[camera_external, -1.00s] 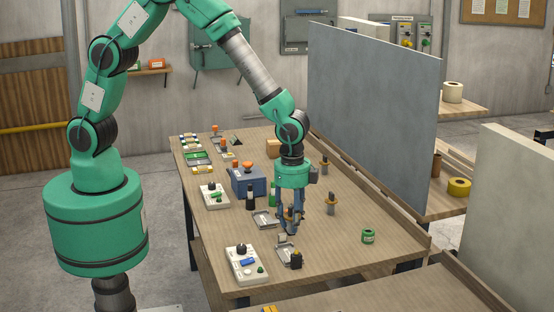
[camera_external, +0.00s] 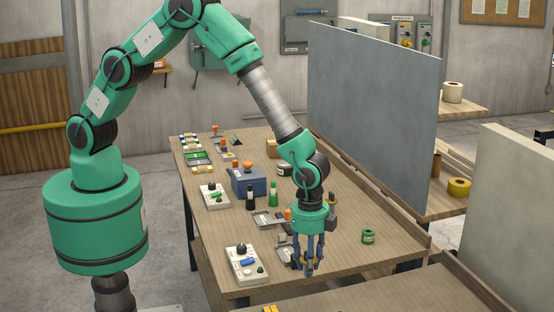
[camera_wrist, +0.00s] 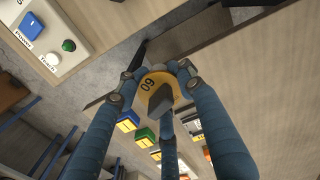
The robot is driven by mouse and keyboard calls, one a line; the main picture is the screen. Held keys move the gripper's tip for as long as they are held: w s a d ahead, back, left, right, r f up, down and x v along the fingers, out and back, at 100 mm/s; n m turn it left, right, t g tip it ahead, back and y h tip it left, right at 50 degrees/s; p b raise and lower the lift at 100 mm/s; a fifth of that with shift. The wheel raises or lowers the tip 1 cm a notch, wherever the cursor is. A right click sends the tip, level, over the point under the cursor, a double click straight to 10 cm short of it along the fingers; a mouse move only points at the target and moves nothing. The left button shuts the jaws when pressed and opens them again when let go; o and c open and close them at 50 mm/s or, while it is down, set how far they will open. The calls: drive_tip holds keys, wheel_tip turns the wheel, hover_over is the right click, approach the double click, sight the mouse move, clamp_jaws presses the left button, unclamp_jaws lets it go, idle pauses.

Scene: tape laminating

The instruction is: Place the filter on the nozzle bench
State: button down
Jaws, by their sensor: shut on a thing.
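My gripper (camera_external: 308,268), with blue fingers, is low over the near end of the wooden table. It is shut on a piece with a yellow numbered disc and a grey block on it; I take this to be the filter (camera_wrist: 161,96). The disc sits between the fingertips (camera_wrist: 155,76) in the wrist view. In the external view the fingers mostly hide it. I cannot tell whether it touches anything below. I cannot tell which surface is the nozzle bench; a second wooden bench top (camera_external: 390,293) lies in the foreground.
A white button panel (camera_external: 246,264) stands left of my gripper; the wrist view shows its blue and green buttons (camera_wrist: 68,45). A green cup-like item (camera_external: 368,236) stands to the right. A blue box (camera_external: 248,183) and bottles are farther back. A grey partition (camera_external: 372,130) borders the table.

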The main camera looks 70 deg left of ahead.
drive_tip(key=shift+w+d, duration=0.1)
idle(0.3)
hover_over(362, 301)
drive_tip(key=shift+f, duration=0.7)
idle(0.3)
drive_tip(key=shift+f, duration=1.75)
drive_tip(key=shift+f, duration=0.15)
drive_tip(key=c, duration=1.1)
unclamp_jaws()
